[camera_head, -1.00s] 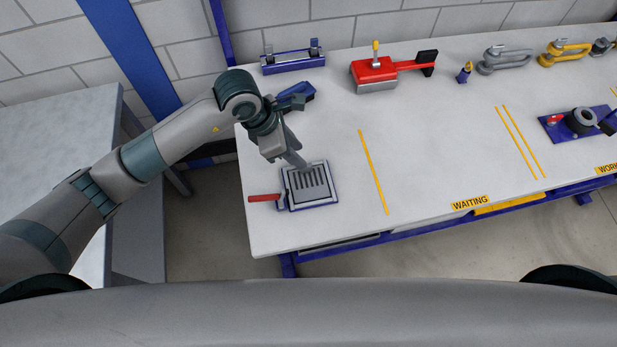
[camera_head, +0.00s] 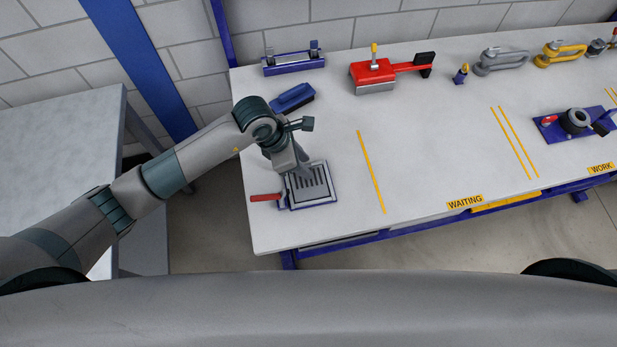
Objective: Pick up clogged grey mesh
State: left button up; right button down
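A square grey slotted mesh plate (camera_head: 312,189) lies in a blue-edged frame (camera_head: 325,203) at the left front of the white table. A red-handled lever (camera_head: 265,198) sticks out from the frame's left side. My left gripper (camera_head: 304,174) points down at the plate's upper left part, with its fingertips over or at the slots. I cannot tell whether the fingers touch or grip the plate, or how far apart they are. My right gripper is not in view.
A blue brush-like block (camera_head: 293,98) lies behind my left gripper. A red tool (camera_head: 375,73), a blue rack (camera_head: 293,62) and shackles (camera_head: 500,61) stand along the back. A blue fixture (camera_head: 550,129) is at right. The table (camera_head: 420,130) is clear around the yellow line.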

aim_at(307, 166)
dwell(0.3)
pick_arm(q)
grip_shut()
jog(key=shift+r, duration=0.1)
jog(key=shift+r+b, duration=0.4)
jog(key=shift+r, duration=0.1)
jog(key=r+b, duration=0.1)
jog(key=d+r+b, duration=0.1)
jog(key=r, duration=0.1)
jog(key=shift+r, duration=0.15)
jog(key=s+d+r+b, duration=0.2)
jog(key=d+r+b, duration=0.2)
jog(key=d, duration=0.6)
jog(key=shift+s+d+r, duration=0.15)
jog(key=shift+d+r, duration=0.1)
jog(key=shift+r, duration=1.05)
